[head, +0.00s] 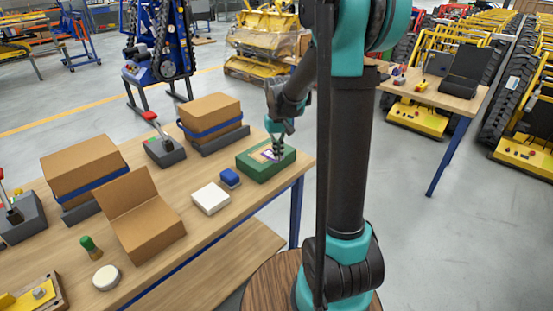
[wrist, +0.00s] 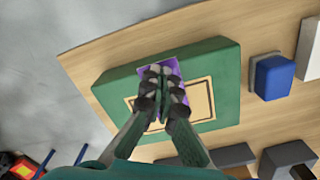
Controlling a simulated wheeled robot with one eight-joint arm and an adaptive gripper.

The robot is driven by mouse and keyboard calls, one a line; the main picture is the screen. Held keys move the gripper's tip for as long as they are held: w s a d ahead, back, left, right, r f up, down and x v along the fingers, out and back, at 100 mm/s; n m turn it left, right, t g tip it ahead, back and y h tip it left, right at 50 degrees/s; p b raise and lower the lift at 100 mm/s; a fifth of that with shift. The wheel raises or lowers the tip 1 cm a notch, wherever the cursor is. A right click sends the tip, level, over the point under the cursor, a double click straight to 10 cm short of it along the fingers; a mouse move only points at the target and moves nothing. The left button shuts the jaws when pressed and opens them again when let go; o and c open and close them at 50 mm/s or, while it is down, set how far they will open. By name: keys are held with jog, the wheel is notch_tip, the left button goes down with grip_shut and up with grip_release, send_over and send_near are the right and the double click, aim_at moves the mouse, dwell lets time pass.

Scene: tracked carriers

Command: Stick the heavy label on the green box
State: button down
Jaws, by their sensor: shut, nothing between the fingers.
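The green box (head: 252,168) sits near the right end of the workbench in the head view, and it fills the middle of the wrist view (wrist: 224,70). My gripper (head: 279,156) points down at the box top. Its fingertips (wrist: 161,74) are together, over the label, with nothing seen between them.
Beside the green box are a blue block (head: 230,177) and a white flat block (head: 210,198). Cartons with blue straps (head: 212,118) and a lever device (head: 163,150) stand behind. An open cardboard box (head: 142,222) lies further left. The bench's right edge is close to the green box.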

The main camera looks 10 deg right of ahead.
aim_at(272, 155)
jog(key=shift+w+a, duration=0.55)
jog(key=shift+w, duration=0.15)
jog(key=shift+w+a, duration=0.5)
jog(key=shift+w, duration=0.2)
dwell(0.6)
jog(key=shift+s+d, duration=0.1)
jog(key=shift+s, duration=0.05)
jog(key=shift+s+d, duration=0.25)
jog(key=shift+s, duration=0.1)
jog(key=shift+r, duration=3.5)
jog(key=s+d+f+t, duration=0.1)
jog(key=s+f, duration=0.2)
jog(key=s, duration=0.4)
jog(key=s+d+f+t, duration=0.1)
jog(key=s+f, duration=0.3)
jog(key=s, duration=0.4)
jog(key=s+d+f+m+t, duration=0.1)
jog(key=s+d+f+t, duration=0.1)
jog(key=s, duration=0.6)
notch_tip(272, 155, down, 2)
jog(key=shift+s+d, duration=0.15)
jog(key=shift+d, duration=0.35)
